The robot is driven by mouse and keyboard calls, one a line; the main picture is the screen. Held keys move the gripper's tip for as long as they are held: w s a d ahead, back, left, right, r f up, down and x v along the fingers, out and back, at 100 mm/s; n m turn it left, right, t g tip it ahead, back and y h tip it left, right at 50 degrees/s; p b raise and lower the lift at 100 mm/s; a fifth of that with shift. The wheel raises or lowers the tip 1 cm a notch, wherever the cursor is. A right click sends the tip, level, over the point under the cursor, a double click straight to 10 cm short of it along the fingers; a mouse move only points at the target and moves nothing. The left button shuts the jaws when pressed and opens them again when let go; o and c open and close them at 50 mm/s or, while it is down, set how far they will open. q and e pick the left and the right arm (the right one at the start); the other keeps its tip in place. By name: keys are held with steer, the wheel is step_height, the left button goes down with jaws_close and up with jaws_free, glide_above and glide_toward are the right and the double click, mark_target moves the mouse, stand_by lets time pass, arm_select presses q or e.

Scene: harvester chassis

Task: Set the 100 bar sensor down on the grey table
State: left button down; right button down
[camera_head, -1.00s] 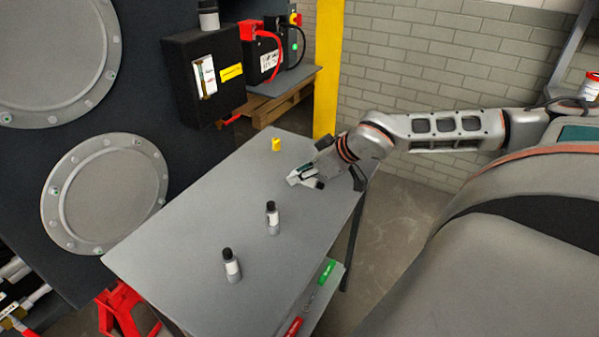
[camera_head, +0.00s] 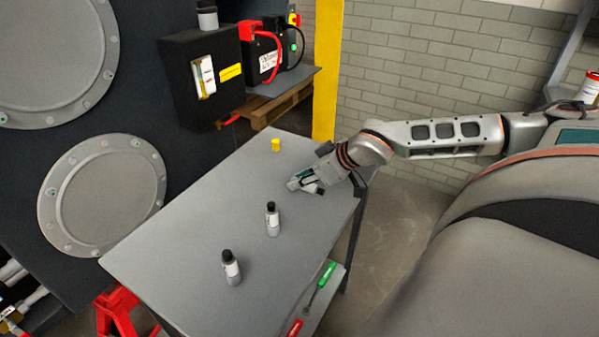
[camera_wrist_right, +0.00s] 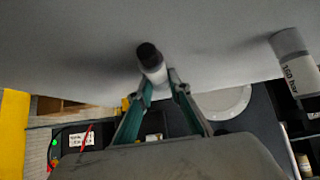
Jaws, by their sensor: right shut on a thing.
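My right gripper (camera_head: 296,183) is shut on a white sensor with a black cap (camera_head: 314,189), low over the right part of the grey table (camera_head: 190,215). In the right wrist view the sensor (camera_wrist_right: 153,65) sits between the fingertips of the right gripper (camera_wrist_right: 160,82). Its label cannot be read, and I cannot tell whether it touches the table. Two similar sensors stand upright on the table, one near the middle (camera_head: 272,219) and one nearer the front (camera_head: 231,267). A sensor in the right wrist view (camera_wrist_right: 292,65) has a label that seems to read 160 bar.
A small yellow block (camera_head: 276,145) lies at the table's far end. The dark chassis with round covers (camera_head: 105,190) borders the left side. A lower shelf holds a green-handled tool (camera_head: 327,273). The table's left half is clear.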

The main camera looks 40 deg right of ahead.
steer(key=shift+s+f, duration=0.15)
steer(key=shift+f, duration=0.2)
